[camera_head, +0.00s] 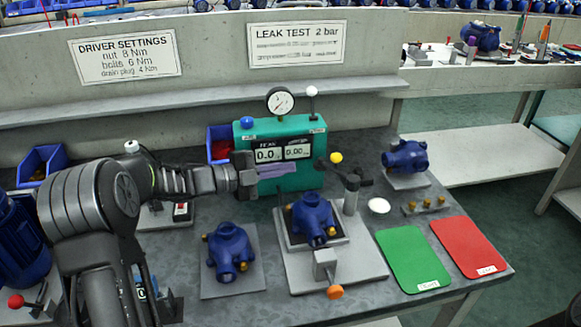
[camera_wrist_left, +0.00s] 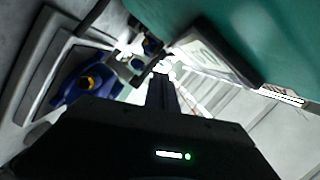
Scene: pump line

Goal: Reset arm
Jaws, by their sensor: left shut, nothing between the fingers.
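My left arm comes in from the left in the head view and reaches across the bench. Its gripper (camera_head: 246,174) is in front of the left part of the green leak tester (camera_head: 310,179), close to its display; I cannot tell whether they touch. The gripper is shut with nothing held. In the left wrist view the dark gripper body (camera_wrist_left: 160,95) fills the lower middle, and the tester's green side (camera_wrist_left: 225,25) is at the top. My right gripper is not in view.
A blue pump (camera_head: 312,218) sits in the fixture with an orange knob (camera_head: 335,291). Other blue pumps stand on grey plates left (camera_head: 229,252) and right (camera_head: 406,157). A green mat (camera_head: 412,258) and red mat (camera_head: 468,247) lie bare at the right. A yellow-knobbed lever (camera_head: 336,158) stands beside the tester.

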